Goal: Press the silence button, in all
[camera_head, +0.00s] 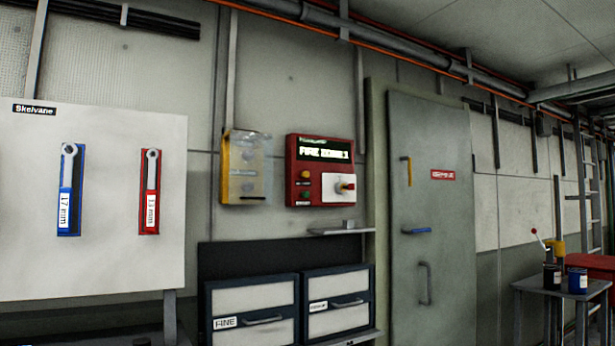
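A red fire panel (319,143) is fixed to the wall near the middle of the view, with a lit display (324,151) reading what looks like "FIRE ZONE 1". Below the display, on its left side, are an amber button (305,174) and a green button (305,196). The small labels are too blurred to tell which control is the silence button. Neither of my grippers is in view.
Left of the panel is a yellow box (228,166) with a clear cover. A small shelf (338,231) juts out below the panel, above drawers (252,292). A grey door (434,130) stands to the right. A white board (105,230) holds two wrenches.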

